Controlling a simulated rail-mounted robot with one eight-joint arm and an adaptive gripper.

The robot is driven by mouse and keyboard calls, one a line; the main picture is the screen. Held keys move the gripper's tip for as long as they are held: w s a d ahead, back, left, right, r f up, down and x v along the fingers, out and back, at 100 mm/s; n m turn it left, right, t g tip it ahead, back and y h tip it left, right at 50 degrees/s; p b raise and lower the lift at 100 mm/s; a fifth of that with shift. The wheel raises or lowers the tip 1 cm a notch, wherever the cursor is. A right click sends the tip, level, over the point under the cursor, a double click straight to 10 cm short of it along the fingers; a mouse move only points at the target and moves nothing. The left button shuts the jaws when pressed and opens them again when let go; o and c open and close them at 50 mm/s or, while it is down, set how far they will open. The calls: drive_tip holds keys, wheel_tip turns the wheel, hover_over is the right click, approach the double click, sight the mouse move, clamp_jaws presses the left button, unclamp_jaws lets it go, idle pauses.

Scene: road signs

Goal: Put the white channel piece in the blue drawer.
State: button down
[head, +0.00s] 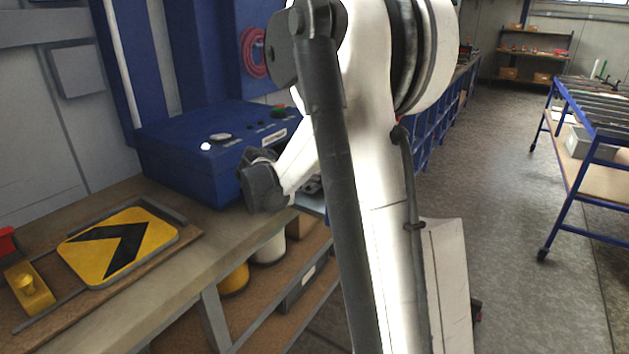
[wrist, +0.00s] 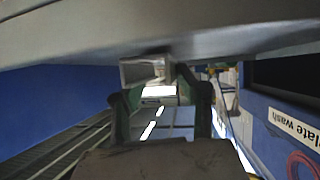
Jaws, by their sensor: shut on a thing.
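In the wrist view my gripper (wrist: 151,80) points away from the camera, with a dark finger on each side. It is shut on a pale, hollow-looking piece (wrist: 143,69) at the fingertips, which looks like the white channel piece. Only a small end of it shows, below a broad grey surface across the top of the view. In the head view my white arm covers the middle, and I cannot make out the fingertips or the held piece. I cannot identify the blue drawer for sure in either view.
A blue machine box (head: 215,150) with buttons stands on the left bench, beside a yellow arrow sign (head: 118,246). A blue-framed rack (head: 590,150) stands at the right. The grey floor between is clear. A wash label (wrist: 293,129) shows at the wrist view's right.

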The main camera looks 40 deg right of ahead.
drive_tip(key=shift+f, duration=0.25)
drive_tip(key=shift+f, duration=0.1)
drive_tip(key=c, duration=1.2)
unclamp_jaws()
